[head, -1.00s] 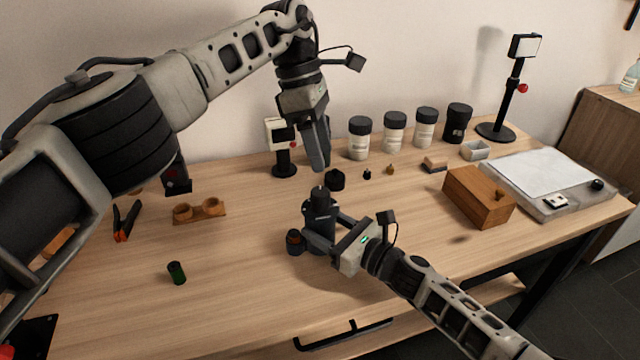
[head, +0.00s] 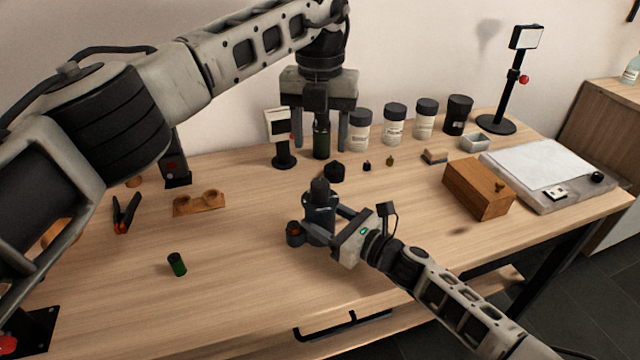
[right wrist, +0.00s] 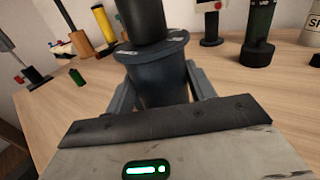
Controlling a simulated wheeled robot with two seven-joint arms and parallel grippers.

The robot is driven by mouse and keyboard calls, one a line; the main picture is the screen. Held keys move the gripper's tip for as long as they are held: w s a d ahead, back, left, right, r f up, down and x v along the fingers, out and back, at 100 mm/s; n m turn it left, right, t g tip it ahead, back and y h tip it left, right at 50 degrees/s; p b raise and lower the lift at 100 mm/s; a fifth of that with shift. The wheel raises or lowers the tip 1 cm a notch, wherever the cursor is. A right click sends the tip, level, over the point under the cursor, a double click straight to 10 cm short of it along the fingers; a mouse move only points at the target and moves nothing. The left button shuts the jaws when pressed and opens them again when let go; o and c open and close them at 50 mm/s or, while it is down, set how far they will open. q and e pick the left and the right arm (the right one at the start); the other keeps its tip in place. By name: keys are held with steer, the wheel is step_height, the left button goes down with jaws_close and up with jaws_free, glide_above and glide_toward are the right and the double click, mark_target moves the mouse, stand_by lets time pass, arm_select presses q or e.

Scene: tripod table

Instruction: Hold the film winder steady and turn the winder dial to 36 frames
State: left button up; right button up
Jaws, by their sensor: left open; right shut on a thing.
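The film winder (head: 318,228) is a dark upright cylinder on the table, with a wider collar and a narrower black top. In the right wrist view its collar (right wrist: 152,52) has small white marks, too small to read; this appears to be the dial. My right gripper (head: 331,226) is shut on the winder's body below the collar, one finger on each side. My left gripper (head: 318,140) is open, pointing down, beyond and above the winder, near the back of the table. Its fingers show on either side of a dark green cylinder (head: 321,140); I cannot tell whether they touch it.
A small orange-and-black piece (head: 294,234) sits against the winder's left side. A black knob-shaped item (head: 334,172) lies behind it. White jars (head: 394,125) line the back. A wooden box (head: 478,188) is at right, a green film roll (head: 177,264) at front left. The front middle is clear.

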mark_target(320, 183)
arm_select(q)
step_height(320, 183, down, 11)
steer(key=shift+r, duration=0.1)
stand_by(0.3)
steer(key=c, duration=1)
